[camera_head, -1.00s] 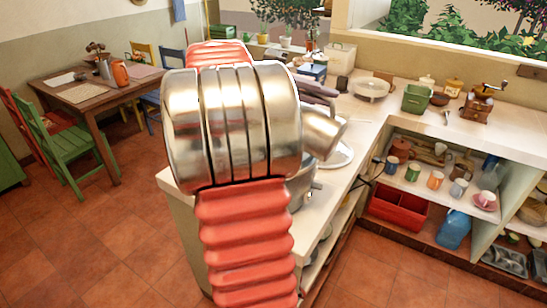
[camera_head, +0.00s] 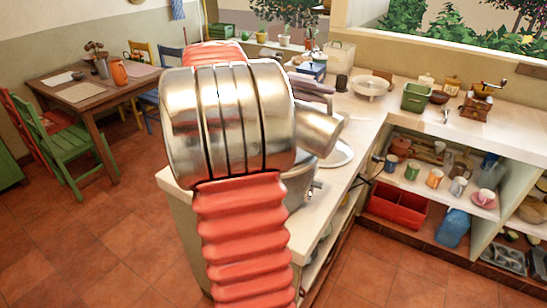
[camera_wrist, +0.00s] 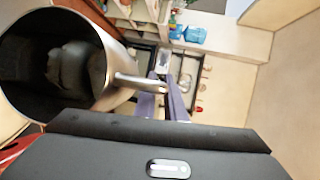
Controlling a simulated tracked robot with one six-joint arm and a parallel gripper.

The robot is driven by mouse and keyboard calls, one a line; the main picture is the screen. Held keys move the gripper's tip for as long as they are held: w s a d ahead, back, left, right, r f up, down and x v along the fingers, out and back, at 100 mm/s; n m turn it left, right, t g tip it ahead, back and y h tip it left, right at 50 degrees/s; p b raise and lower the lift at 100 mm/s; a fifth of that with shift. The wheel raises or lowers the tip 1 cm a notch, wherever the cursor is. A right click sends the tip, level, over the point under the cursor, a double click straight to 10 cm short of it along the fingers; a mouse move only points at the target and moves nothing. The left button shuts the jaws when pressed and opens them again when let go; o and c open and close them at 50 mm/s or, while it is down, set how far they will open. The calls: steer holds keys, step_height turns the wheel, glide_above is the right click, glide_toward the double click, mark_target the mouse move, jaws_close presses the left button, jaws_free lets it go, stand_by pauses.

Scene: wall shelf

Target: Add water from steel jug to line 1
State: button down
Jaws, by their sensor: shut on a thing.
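The steel jug (camera_wrist: 112,62) fills the upper left of the wrist view, with its round open mouth toward the camera. Its inside is dark with a greyish patch, and I cannot tell the water level. My gripper (camera_wrist: 163,98), with purple fingers, is shut on the jug's handle (camera_wrist: 138,82) at the jug's right side. In the head view my own arm covers much of the middle, and the jug cannot be made out clearly there. No vessel with a readable line 1 shows in either view.
The white counter (camera_head: 350,190) runs behind my arm, with a grey pot (camera_head: 298,188) partly hidden. Mugs, a red crate (camera_head: 398,205) and a blue jug (camera_head: 453,228) fill the shelves below.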

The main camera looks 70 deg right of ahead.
steer(key=shift+w+d+r+g+p, duration=0.1)
steer(key=shift+w+r+g+p, duration=0.2)
steer(key=shift+w, duration=0.1)
stand_by(1.1)
